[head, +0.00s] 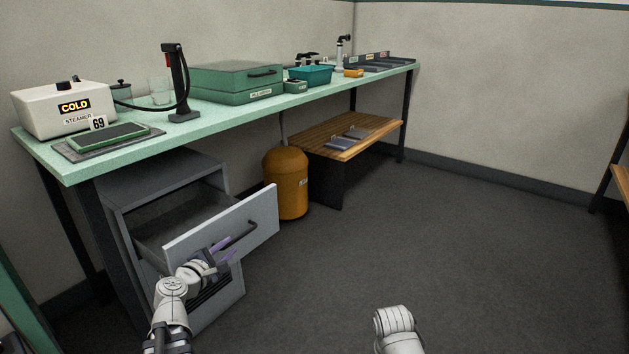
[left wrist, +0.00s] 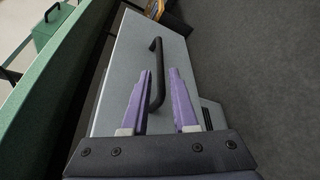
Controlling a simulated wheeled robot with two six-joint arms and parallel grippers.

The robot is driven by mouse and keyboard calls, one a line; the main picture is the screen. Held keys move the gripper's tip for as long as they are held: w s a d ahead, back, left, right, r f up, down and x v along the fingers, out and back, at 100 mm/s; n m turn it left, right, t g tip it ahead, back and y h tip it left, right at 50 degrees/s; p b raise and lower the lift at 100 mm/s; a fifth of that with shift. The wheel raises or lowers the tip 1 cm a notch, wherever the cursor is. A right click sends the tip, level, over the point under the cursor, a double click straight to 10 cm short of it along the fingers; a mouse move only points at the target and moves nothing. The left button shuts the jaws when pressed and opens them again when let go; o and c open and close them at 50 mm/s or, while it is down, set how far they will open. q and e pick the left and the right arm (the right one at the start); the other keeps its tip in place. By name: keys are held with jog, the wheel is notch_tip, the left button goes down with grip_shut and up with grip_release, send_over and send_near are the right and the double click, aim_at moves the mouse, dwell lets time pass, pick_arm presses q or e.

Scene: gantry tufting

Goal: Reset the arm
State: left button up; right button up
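My left gripper (head: 221,250) is in front of the pulled-out top drawer (head: 262,212) of a grey cabinet under the bench. In the left wrist view, its two purple fingers (left wrist: 162,92) are spread apart. The black drawer handle (left wrist: 157,68) shows between and beyond the fingers, close to the left one; I cannot tell whether they touch. The handle (head: 240,236) also shows in the head view, just right of the fingers. The drawer looks empty where I can see inside. Of my right arm, only a white link shows at the bottom; its gripper is out of view.
The green bench (head: 300,98) carries a white steamer (head: 40,110), a dark stand (head: 178,85) and a green case (head: 235,80). An orange canister (head: 286,185) and a low wooden shelf (head: 335,130) stand right of the drawer. Open floor (head: 450,240) lies to the right.

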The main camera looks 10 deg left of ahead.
pick_arm(q)
jog(key=s+d+f+m+g+h+p, duration=0.15)
jog(key=d+f+m+g, duration=0.45)
jog(key=d, duration=0.6)
jog(key=s+d+f+m+g+h, duration=0.2)
jog(key=d+f+m+h, duration=0.1)
jog(key=d+m, duration=0.8)
jog(key=s+d+f+m+g+y+p, duration=0.1)
jog(key=s+d+f+m+g+y, duration=0.15)
jog(key=s+d+m+g, duration=0.35)
jog(key=s+d+f+m+g+y+p, duration=0.15)
jog(key=s+d+m+y, duration=0.25)
jog(key=s, duration=0.4)
notch_tip(320, 180, up, 38)
jog(key=p, duration=3.7)
jog(key=shift+s+f+m+p, duration=0.2)
jog(key=shift+s+m+p, duration=0.05)
jog(key=shift+m+p, duration=0.1)
